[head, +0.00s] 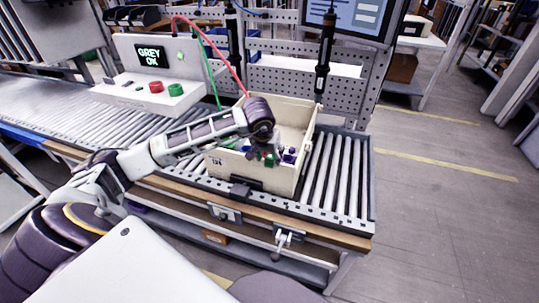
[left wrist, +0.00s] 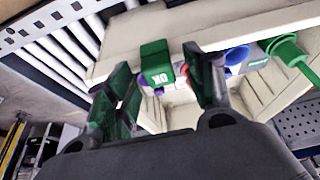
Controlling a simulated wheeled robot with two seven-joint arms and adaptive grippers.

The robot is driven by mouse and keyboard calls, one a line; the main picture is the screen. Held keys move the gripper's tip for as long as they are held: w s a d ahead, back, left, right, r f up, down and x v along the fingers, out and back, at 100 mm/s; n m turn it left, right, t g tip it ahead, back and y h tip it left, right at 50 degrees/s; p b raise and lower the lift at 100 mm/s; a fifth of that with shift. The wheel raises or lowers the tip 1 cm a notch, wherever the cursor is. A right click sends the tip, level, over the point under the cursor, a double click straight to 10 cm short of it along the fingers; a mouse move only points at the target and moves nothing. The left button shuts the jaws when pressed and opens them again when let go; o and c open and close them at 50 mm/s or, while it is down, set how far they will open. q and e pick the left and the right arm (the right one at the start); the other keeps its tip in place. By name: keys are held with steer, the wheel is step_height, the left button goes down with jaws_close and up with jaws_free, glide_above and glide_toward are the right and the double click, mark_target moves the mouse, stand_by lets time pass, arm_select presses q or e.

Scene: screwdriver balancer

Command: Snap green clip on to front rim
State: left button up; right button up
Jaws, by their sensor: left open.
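In the head view a small green patch that looks like the clip (head: 270,160) shows at the front rim of the tote (head: 238,172). My left gripper (head: 262,150) is over that rim. In the left wrist view my left gripper (left wrist: 160,80) is open, with one finger to each side of the clip and a gap visible. Whether the clip is fully seated cannot be told. My right gripper is not in view.
The tote stands on a roller conveyor (head: 335,180). A screwdriver (head: 325,55) hangs behind it. A console (head: 150,70) reading "GREY OK" stands at left. Rollers right of the tote are clear.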

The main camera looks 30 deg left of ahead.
arm_select(q)
steer(key=v, duration=1.2)
steer(key=shift+s+f, duration=0.1)
stand_by(0.6)
